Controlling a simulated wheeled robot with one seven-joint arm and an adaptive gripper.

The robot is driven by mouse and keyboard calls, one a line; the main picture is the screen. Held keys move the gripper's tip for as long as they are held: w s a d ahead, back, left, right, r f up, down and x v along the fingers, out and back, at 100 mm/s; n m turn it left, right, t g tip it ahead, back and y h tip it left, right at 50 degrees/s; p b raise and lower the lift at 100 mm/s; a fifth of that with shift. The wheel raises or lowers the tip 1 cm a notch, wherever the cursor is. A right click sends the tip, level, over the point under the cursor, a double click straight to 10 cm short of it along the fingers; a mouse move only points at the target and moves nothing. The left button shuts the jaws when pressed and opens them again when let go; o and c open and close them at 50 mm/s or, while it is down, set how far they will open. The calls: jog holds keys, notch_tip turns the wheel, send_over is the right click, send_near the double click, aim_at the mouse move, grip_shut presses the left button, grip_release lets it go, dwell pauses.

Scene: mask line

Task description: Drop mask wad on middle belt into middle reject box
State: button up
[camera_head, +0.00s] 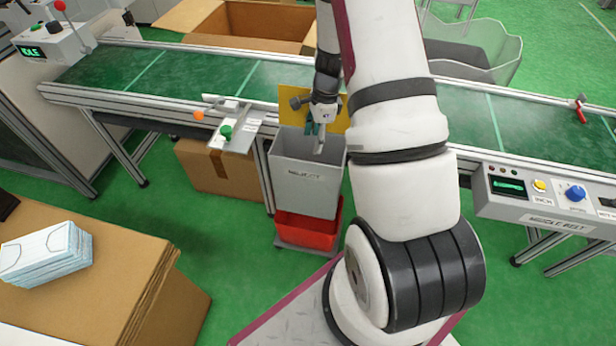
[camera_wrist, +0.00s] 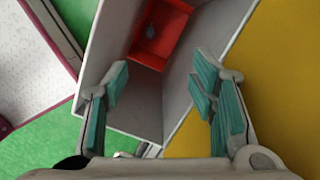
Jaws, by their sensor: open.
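The middle reject box (camera_head: 303,190) is a grey upright box with lettering on its front, above a red bin (camera_head: 308,230), in front of the middle belt (camera_head: 240,82). My gripper (camera_head: 317,140) points down at the box's opening. In the wrist view my gripper (camera_wrist: 162,80) is open, with teal pads apart and nothing between them. Below it the grey box walls (camera_wrist: 125,100) lead down to a red bottom (camera_wrist: 160,42). A small greyish lump (camera_wrist: 149,30) lies on the red; it may be the mask wad. No wad shows on the visible belt.
A yellow panel (camera_wrist: 265,90) stands beside the box. A small tray with a green button (camera_head: 226,132) is left of it; a control panel (camera_head: 545,200) is at right. A carton (camera_head: 110,260) with stacked masks (camera_head: 47,255) is at lower left. Green floor is clear between.

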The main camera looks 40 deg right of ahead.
notch_tip(320, 180, up, 12)
jog(key=d, duration=0.1)
jog(key=shift+s+d, duration=0.35)
jog(key=shift+s, duration=0.05)
jog(key=shift+f, duration=0.1)
jog(key=s+a+r+n, duration=0.4)
jog(key=a+r+n, duration=0.1)
jog(key=a+r, duration=0.3)
jog(key=s+a+r+n, duration=0.3)
jog(key=a+r+n, duration=0.2)
jog(key=a+r, duration=0.3)
jog(key=s+a+r+n+h, duration=0.15)
jog(key=s+a+n, duration=0.25)
jog(key=s+n, duration=0.45)
jog(key=s+a+r+n, duration=0.3)
jog(key=s+n, duration=0.2)
jog(key=s, duration=0.7)
notch_tip(320, 180, up, 18)
jog(key=t+p, duration=0.3)
jog(key=p, duration=1.3)
jog(key=shift+s+a+f, duration=0.2)
jog(key=shift+f, duration=0.05)
